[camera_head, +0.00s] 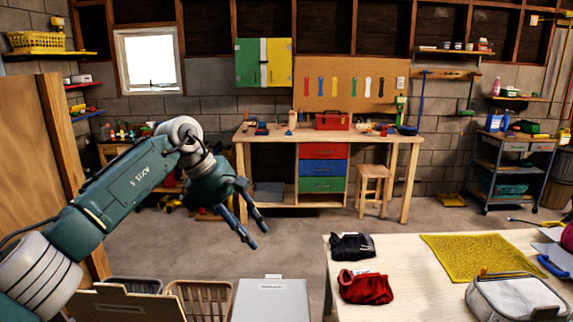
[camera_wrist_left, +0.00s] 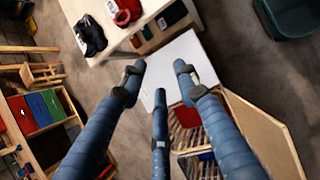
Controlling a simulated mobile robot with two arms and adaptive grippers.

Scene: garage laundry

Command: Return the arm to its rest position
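My left arm (camera_head: 125,190) comes in from the left in the head view, raised in the air. Its gripper (camera_head: 248,232) hangs above the floor, left of the near table, with blue fingers spread and nothing between them. In the left wrist view the fingers (camera_wrist_left: 160,95) are apart and empty, with a white lid and bins beyond them. My right gripper is in neither view.
A near table (camera_head: 405,275) holds a black cloth (camera_head: 352,246), a red cloth (camera_head: 365,287), a yellow mat (camera_head: 480,258) and a mesh bag (camera_head: 515,298). Baskets (camera_head: 203,297) and a white-lidded bin (camera_head: 272,298) stand below my left gripper. Open floor reaches the workbench (camera_head: 330,137).

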